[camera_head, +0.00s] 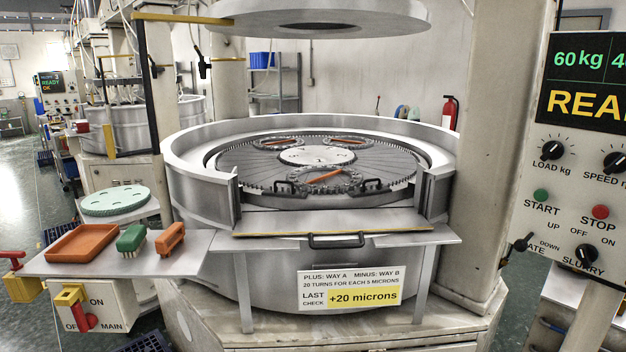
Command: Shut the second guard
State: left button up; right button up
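A large round lapping machine stands in the centre, with a grey rim wall (190,195) that is open at the front. In that gap a flat metal panel (330,222) lies roughly level, with a black handle (337,241) at its front edge. It looks like a guard folded down, but I cannot tell which guard is the second. Inside, the dark lap plate (235,160) carries several toothed rings with orange pieces. Neither of my grippers is in view.
A side shelf (205,243) at left holds an orange tray (82,243), a green brush (131,238) and an orange block (170,238). A control panel (590,190) stands at right. A round upper plate (318,15) hangs above. Another machine (130,125) stands behind left.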

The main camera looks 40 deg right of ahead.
aim_at(360, 220)
jog(key=z, duration=1.45)
